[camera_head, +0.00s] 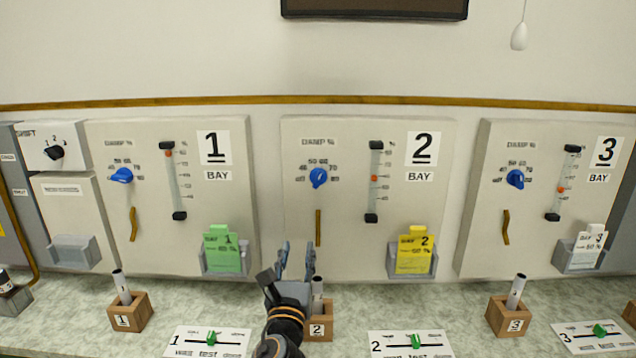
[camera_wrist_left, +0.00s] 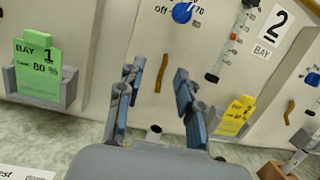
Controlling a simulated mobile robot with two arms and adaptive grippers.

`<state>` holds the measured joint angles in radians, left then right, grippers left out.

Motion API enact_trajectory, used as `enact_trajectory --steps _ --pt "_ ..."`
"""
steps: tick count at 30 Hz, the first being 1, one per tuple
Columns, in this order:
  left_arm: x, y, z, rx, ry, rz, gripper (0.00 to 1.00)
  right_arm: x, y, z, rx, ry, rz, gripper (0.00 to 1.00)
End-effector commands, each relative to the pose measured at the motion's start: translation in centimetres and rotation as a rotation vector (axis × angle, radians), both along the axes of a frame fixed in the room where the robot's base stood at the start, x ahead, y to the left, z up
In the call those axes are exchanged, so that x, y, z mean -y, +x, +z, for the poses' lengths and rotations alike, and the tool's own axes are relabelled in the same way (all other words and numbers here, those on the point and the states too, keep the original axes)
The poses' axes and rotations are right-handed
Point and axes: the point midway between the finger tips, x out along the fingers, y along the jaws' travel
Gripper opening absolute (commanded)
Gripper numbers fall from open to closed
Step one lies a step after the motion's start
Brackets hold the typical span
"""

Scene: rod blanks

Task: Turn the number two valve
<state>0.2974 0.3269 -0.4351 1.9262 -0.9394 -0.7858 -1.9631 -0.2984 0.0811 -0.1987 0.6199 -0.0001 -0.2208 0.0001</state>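The bay 2 panel (camera_head: 345,150) stands upright at the middle of the back wall. It carries a blue knob (camera_head: 318,177) on a numbered dial, a slider with an orange mark (camera_head: 374,178) and a brown handle (camera_head: 318,228) hanging about vertical. My left gripper (camera_head: 297,250) is open and empty in front of the panel's lower left part, below the blue knob. In the left wrist view the brown handle (camera_wrist_left: 162,72) shows between the open fingers (camera_wrist_left: 157,80), and the blue knob (camera_wrist_left: 183,12) is above them. Contact with the handle cannot be told. My right gripper is not in view.
A wooden block marked 2 (camera_head: 321,328) with a grey rod (camera_head: 317,287) stands just below my left gripper, partly hidden by it. Bay 1 (camera_head: 150,230) and bay 3 (camera_head: 485,230) panels flank it. A yellow card (camera_head: 412,250) sits in a holder at right.

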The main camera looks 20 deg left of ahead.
Motion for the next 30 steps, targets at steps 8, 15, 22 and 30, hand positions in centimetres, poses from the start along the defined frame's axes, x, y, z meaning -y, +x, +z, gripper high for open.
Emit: enact_trajectory --steps 8,15,22,30 --pt "1.6 2.4 5.1 0.082 0.426 0.04 0.36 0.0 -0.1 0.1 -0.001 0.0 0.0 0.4" --pt "1.2 5.7 6.6 0.082 0.434 0.044 0.36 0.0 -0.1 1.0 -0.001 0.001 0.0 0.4" --pt "0.5 10.3 8.4 0.082 0.43 0.043 0.36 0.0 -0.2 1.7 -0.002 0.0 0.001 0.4" --pt "0.1 13.9 9.5 0.081 0.429 0.04 0.36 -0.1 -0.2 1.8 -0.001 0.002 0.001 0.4"
